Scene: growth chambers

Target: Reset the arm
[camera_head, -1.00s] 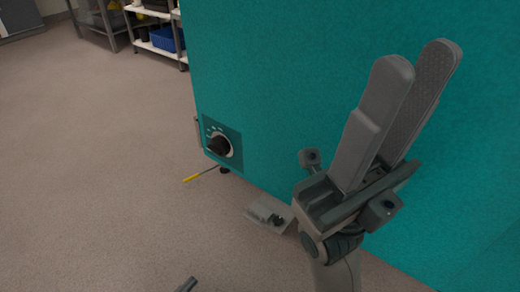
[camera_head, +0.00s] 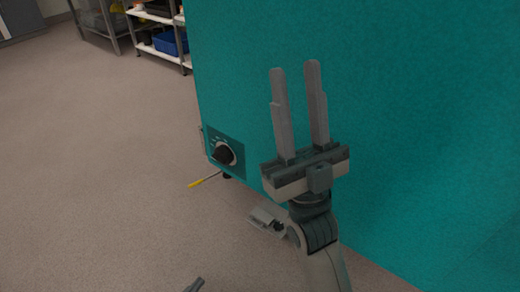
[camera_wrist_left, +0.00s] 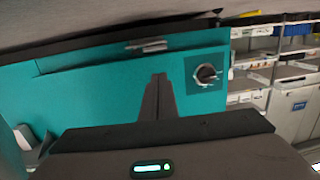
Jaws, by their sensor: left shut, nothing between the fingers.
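My right gripper (camera_head: 296,68) stands upright in the middle of the head view, in front of the teal chamber wall. Its two fingers are apart with nothing between them. Only a dark tip of my left gripper (camera_head: 194,286) shows at the bottom edge of the head view, above the floor. In the left wrist view my left gripper (camera_wrist_left: 159,78) has its fingers together and empty, pointing toward the teal chamber side.
The teal chamber (camera_head: 420,120) fills the right side, with a black dial (camera_head: 224,155) low on its corner. A yellow-handled tool (camera_head: 203,180) and a grey pedal-like item (camera_head: 266,218) lie by its base. Shelving (camera_head: 158,45) stands behind. The floor at left is clear.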

